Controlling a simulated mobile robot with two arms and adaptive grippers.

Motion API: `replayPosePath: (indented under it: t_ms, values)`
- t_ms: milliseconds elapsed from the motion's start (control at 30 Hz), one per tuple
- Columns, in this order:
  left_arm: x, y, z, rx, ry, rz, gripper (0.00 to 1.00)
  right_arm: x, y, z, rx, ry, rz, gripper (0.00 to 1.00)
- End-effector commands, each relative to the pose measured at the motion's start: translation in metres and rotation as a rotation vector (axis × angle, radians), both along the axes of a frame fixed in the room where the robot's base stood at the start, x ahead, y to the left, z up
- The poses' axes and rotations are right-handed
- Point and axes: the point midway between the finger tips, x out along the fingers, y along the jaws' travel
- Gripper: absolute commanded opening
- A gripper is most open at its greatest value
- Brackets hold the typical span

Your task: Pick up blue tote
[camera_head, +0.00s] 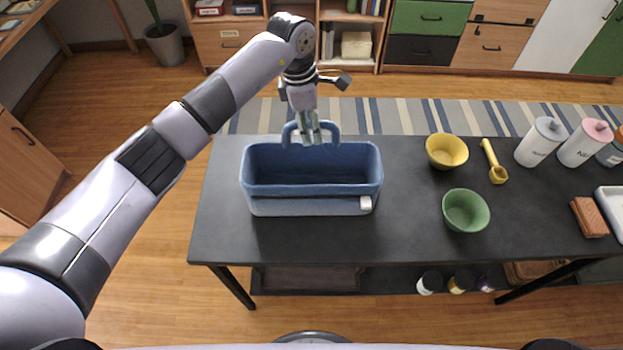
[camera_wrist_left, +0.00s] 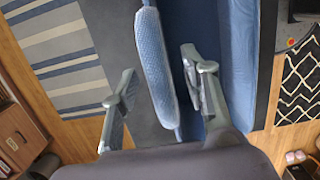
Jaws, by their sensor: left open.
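The blue tote (camera_head: 312,205) stands upright on the left part of the dark table, with its open top facing up and a raised handle at its far side. My left gripper (camera_head: 309,138) is over that far side, at the handle, with its fingers pointing down. In the left wrist view, the handle's blue textured bar (camera_wrist_left: 157,70) lies between the two spread fingers of my left gripper (camera_wrist_left: 160,95). The left gripper is open, and no firm contact with the bar can be seen. The tote looks empty inside. My right gripper is not in view.
The dark table (camera_head: 410,230) also holds a yellow bowl (camera_head: 446,151), a green bowl (camera_head: 465,211), a yellow scoop (camera_head: 493,163), white canister (camera_head: 541,142), pink-lidded canister (camera_head: 585,143) and brown block (camera_head: 589,217). The tabletop just right of the tote is clear. A striped rug (camera_head: 400,115) lies behind.

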Motion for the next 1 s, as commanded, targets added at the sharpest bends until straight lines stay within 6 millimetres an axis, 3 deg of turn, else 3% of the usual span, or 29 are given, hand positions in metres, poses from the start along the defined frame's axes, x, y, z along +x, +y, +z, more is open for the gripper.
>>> replayPosePath:
  t_ms: [467, 1000]
  values:
    - [0.0001, 0.0003, -0.0017, 0.001, 0.000, 0.000, 0.41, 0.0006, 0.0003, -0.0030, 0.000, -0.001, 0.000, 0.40]
    - [0.0000, 0.0001, -0.0018, 0.000, 0.000, 0.000, 0.05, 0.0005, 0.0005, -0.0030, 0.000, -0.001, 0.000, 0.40]
